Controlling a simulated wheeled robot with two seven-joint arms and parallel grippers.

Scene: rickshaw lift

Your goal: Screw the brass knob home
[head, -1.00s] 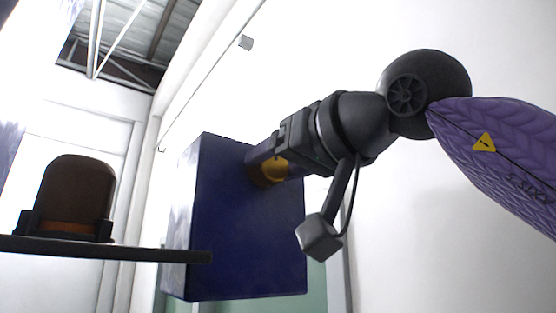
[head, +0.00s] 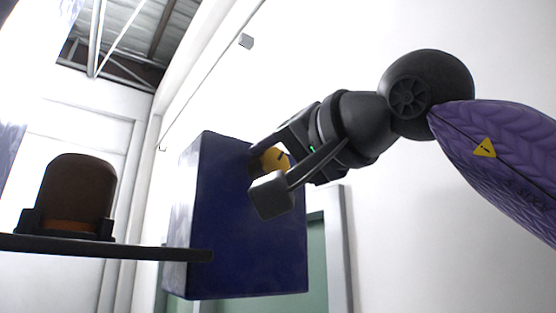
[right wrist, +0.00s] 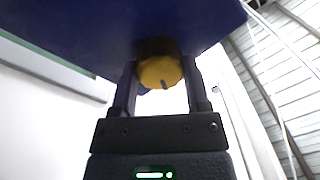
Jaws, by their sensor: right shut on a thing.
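The brass knob (head: 276,159) is yellow with a dark mark on its face and sits at the side of a dark blue box (head: 225,225). In the right wrist view the knob (right wrist: 160,72) lies between the two dark fingers, with the box (right wrist: 90,35) behind it. My right gripper (head: 268,154) is shut on the knob, one finger on each side; it also shows in the right wrist view (right wrist: 161,78). The wrist camera housing partly covers the box below the knob. My left gripper is not in view.
A dark shelf (head: 150,252) at the left carries a brown rounded object with a dark base (head: 76,190). A white wall (head: 500,40) stands behind my right arm. The space below the right arm looks clear.

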